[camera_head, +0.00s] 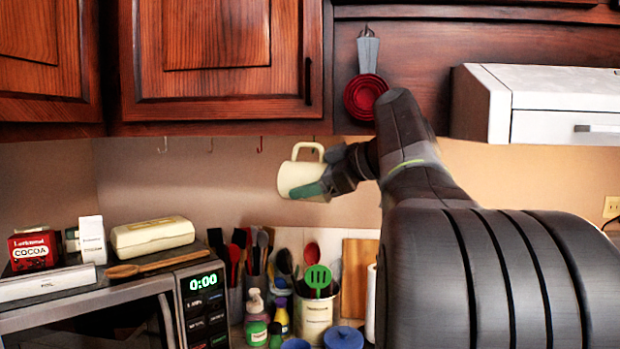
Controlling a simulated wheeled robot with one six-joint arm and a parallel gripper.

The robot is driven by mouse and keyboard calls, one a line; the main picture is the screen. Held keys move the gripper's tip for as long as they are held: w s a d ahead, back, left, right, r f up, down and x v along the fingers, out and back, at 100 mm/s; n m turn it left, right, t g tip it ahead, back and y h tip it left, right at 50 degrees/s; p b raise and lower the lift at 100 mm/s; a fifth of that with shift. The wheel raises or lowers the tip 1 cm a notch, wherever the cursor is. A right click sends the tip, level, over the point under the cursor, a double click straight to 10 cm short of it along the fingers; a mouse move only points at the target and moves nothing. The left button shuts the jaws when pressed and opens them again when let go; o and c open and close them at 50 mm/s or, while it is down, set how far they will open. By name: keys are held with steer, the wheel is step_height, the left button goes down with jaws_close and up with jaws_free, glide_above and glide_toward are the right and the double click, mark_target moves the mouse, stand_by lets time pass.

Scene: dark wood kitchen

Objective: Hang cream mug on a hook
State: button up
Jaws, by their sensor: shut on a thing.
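The cream mug (296,178) is in the air below the right end of the wall cabinet, tilted, with its handle (308,148) pointing up. My gripper (322,188) is shut on the mug at its right side. The fingertips partly cover the mug's lower right. Several small hooks hang under the cabinet's bottom edge: a pale hook (163,146) at the left, a middle hook (210,146), and a red hook (260,145) left of the mug. These hooks look empty. The mug's handle is to the right of the red hook and apart from it.
A wall cabinet (220,60) is above the mug. Red measuring cups (366,96) hang near my wrist. A white range hood (545,100) is at right. Below stand a microwave (203,300) with boxes on top and utensil crocks (317,315). The wall under the hooks is clear.

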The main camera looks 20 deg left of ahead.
steer(key=w+a+f+p, duration=0.1)
steer(key=w+p, duration=0.3)
steer(key=w, duration=0.5)
steer(key=shift+w+a, duration=0.35)
steer(key=shift+a, duration=0.45)
steer(key=shift+f, duration=0.1)
stand_by(0.6)
steer(key=o, duration=1.3)
steer(key=shift+c, duration=0.2)
steer(key=shift+d, duration=0.1)
steer(key=b+v, duration=0.1)
steer(key=v, duration=0.6)
steer(key=shift+d+b, duration=0.2)
steer(key=shift+b, duration=0.15)
